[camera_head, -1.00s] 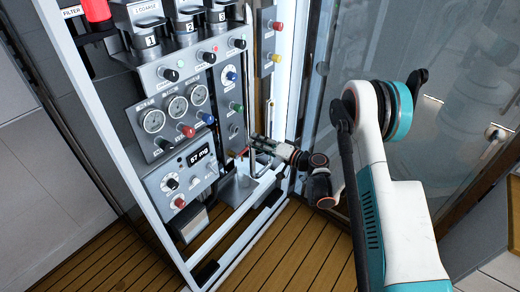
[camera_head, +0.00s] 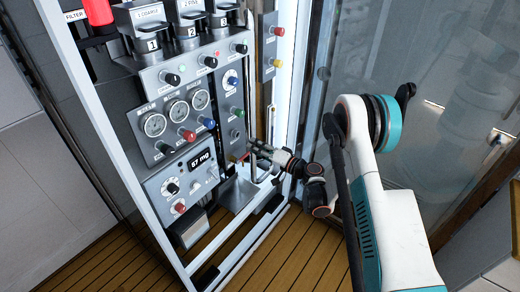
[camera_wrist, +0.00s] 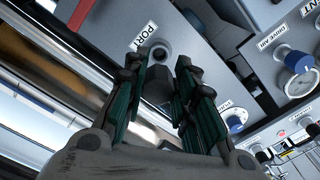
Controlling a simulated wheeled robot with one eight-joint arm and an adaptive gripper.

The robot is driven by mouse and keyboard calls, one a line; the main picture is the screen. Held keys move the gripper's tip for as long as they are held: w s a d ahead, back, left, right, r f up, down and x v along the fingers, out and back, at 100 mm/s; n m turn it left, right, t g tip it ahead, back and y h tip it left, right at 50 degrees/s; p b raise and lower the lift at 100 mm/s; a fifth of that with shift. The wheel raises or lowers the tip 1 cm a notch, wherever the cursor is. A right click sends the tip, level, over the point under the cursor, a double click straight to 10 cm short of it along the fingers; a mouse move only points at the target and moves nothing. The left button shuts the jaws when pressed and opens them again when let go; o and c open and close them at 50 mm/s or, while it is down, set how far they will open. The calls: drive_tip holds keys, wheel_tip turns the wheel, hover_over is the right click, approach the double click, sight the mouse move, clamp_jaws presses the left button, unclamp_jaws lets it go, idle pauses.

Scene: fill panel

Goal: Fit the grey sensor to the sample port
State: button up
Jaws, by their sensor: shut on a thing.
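The grey sensor (camera_wrist: 157,86) is a dark grey, faceted piece between my fingers in the wrist view. My gripper (camera_wrist: 160,82) has green-padded fingers shut on it from both sides. The sample port (camera_wrist: 161,49) is a round grey fitting with a dark opening, just past the sensor and beside a PORT label. The sensor looks close to the port; I cannot tell whether they touch. In the head view my gripper (camera_head: 251,147) is at the panel's lower right, and the sensor is too small to make out.
The instrument panel (camera_head: 145,187) carries several gauges, coloured knobs and a display reading 57 mg. A blue knob and a gauge (camera_wrist: 299,62) are right of the fingers in the wrist view. A white frame post (camera_head: 290,90) and a glass wall stand right of the panel.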

sight(249, 142)
drive_tip(key=shift+x, duration=1.95)
drive_tip(key=shift+x, duration=1.35)
drive_tip(key=o, duration=1)
drive_tip(key=shift+o, duration=0.2)
drive_tip(key=v, duration=0.7)
drive_tip(key=shift+s+d, duration=0.2)
drive_tip(key=shift+r, duration=0.1)
